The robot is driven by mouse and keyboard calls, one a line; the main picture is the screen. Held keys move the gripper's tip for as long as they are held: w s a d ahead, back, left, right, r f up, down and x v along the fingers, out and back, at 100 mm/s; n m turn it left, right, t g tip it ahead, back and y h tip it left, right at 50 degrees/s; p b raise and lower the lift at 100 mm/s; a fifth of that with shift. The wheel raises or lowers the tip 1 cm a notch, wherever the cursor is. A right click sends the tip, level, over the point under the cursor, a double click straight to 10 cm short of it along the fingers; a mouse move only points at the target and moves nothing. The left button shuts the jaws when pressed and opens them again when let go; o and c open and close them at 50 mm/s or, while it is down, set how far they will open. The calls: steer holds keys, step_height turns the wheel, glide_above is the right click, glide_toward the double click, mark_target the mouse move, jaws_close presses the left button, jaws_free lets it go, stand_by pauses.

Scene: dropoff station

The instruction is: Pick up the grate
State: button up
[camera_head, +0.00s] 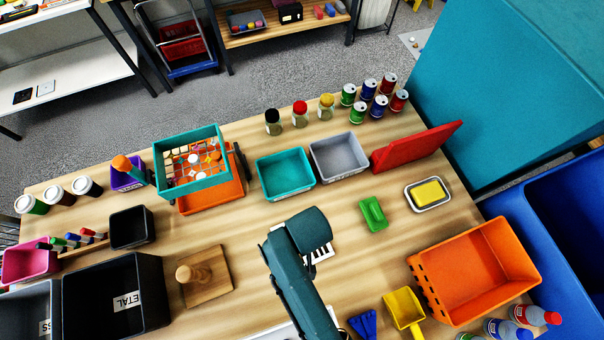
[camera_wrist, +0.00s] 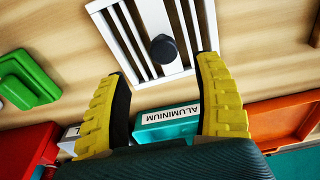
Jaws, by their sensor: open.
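The grate (camera_wrist: 137,35) is a white frame with parallel slats and a dark round knob (camera_wrist: 163,48) near its middle. It lies on the wooden table at the top of the wrist view. In the head view only a corner of the grate (camera_head: 322,253) shows beside my arm, which hides the rest. My gripper (camera_wrist: 160,69) has two yellow ribbed fingers, spread wide and empty. Its fingertips are near the grate's lower edge in the picture, on either side of the knob's line. The height between them and the grate is hard to tell. My gripper is hidden in the head view.
A green block (camera_head: 373,213) lies right of the grate. Teal (camera_head: 286,174) and grey (camera_head: 339,157) bins stand behind it, and a wooden board with a knob (camera_head: 206,276) is left. A yellow scoop (camera_head: 404,309) and orange crate (camera_head: 476,272) are at the front right.

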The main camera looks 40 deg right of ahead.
steer(key=f, duration=0.3)
steer(key=shift+w, duration=0.2)
steer(key=f, duration=0.3)
steer(key=f+b, duration=0.1)
steer(key=f, duration=0.1)
steer(key=shift+s+a, duration=0.15)
steer(key=shift+a, duration=0.2)
steer(key=shift+f, duration=0.3)
steer(key=shift+c, duration=0.3)
jaws_close()
